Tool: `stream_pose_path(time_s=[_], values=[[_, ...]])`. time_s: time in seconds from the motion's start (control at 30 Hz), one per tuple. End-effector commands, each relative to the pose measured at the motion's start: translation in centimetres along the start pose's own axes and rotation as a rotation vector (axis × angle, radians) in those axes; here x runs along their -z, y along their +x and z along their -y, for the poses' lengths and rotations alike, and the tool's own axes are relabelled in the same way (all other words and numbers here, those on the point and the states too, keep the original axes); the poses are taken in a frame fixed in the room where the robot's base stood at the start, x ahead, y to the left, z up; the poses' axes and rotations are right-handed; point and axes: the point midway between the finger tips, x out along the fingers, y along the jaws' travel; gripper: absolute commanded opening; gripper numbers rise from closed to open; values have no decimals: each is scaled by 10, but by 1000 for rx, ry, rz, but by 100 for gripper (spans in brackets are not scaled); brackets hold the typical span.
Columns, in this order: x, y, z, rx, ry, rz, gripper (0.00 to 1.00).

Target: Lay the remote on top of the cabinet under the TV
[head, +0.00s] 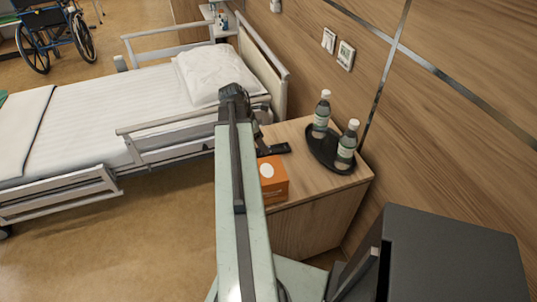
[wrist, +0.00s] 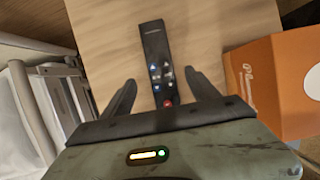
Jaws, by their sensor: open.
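The remote (wrist: 156,60) is long and black, with small light buttons and a red one. In the wrist view it lies on the pale wooden top of the bedside cabinet (wrist: 205,30). My gripper (wrist: 160,80) is open, with one finger on each side of the remote's near end and a gap to each. In the head view my gripper is a dark shape over the left part of the bedside cabinet (head: 325,182), where I cannot clearly tell it from the remote. Neither the TV nor a cabinet under it is in view.
An orange box (head: 273,180) stands close to the right of my gripper in the wrist view. A black tray (head: 322,160) holds two bottles farther back. The bed (head: 110,115) with its rails is at left. A wheelchair (head: 55,35) stands far left.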

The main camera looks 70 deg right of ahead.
Motion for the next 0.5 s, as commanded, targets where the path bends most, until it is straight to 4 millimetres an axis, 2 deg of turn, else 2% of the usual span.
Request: stream_pose_path(time_s=[0.03, 0.2, 0.47, 0.5], values=[[4, 15, 1, 0, 1, 0, 69], [5, 44, 2, 1, 2, 0, 69], [2, 43, 2, 0, 1, 0, 69], [2, 43, 2, 0, 1, 0, 58]])
